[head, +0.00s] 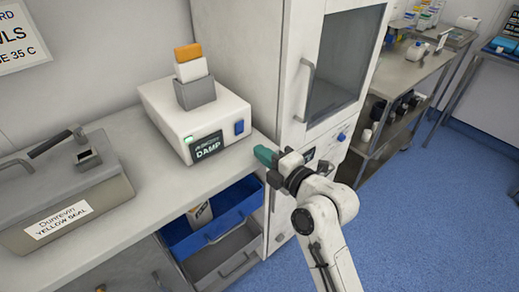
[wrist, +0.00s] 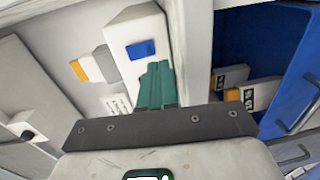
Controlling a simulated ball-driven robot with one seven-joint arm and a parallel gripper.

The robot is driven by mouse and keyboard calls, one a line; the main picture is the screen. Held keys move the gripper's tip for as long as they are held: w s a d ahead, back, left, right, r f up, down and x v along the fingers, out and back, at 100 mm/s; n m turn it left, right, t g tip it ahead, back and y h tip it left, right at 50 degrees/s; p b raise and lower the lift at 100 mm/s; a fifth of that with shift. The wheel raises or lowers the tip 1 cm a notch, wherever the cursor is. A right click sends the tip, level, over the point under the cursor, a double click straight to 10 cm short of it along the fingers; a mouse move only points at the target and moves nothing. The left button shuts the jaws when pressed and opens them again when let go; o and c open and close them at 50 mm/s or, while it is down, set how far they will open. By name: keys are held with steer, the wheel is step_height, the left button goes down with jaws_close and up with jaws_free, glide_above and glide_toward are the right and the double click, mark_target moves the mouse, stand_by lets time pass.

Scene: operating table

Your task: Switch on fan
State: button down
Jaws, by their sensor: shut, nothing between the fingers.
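A white box (head: 184,112) stands on the counter, with a blue switch (head: 239,127), a small lit green light (head: 189,139) and a dark label reading "DAMP" (head: 207,146) on its front. A tall white cabinet beside it has another blue switch (head: 341,137) low on its front. I cannot tell from any lettering which is the fan's. My gripper (head: 264,156) has green fingers, shut and empty, in front of the counter edge, right of and below the box's switch. In the wrist view the fingers (wrist: 158,84) point toward the box's blue switch (wrist: 141,50), apparently without touching it.
A blue drawer (head: 222,222) is open under the counter, holding a small carton (head: 200,215), with a grey drawer below. The cabinet's handle (head: 305,90) sticks out near my arm. A lidded grey box (head: 65,195) stands at left. Blue floor (head: 430,220) is clear at right.

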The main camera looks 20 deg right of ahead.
steer(key=b+v, duration=0.1)
steer(key=v, duration=0.6)
steer(key=shift+s+d+f, duration=0.2)
steer(key=shift+s+f, duration=0.05)
steer(key=shift+f, duration=0.4)
steer(key=s+d+f+m+g+h+p, duration=0.2)
steer(key=s+f+m+g+h+p, duration=0.1)
steer(key=s+f+m+g, duration=0.8)
steer(key=s+d+f+m+g+h+p, duration=0.1)
steer(key=s+d+f+m+g, duration=0.1)
steer(key=s+m, duration=0.3)
steer(key=s+d+f+m+g+h, duration=0.1)
steer(key=s+f+m, duration=0.3)
steer(key=s, duration=0.9)
steer(key=shift+s+d+m+g+p, duration=0.3)
steer(key=shift+d+m+g, duration=0.3)
steer(key=shift+m, duration=0.4)
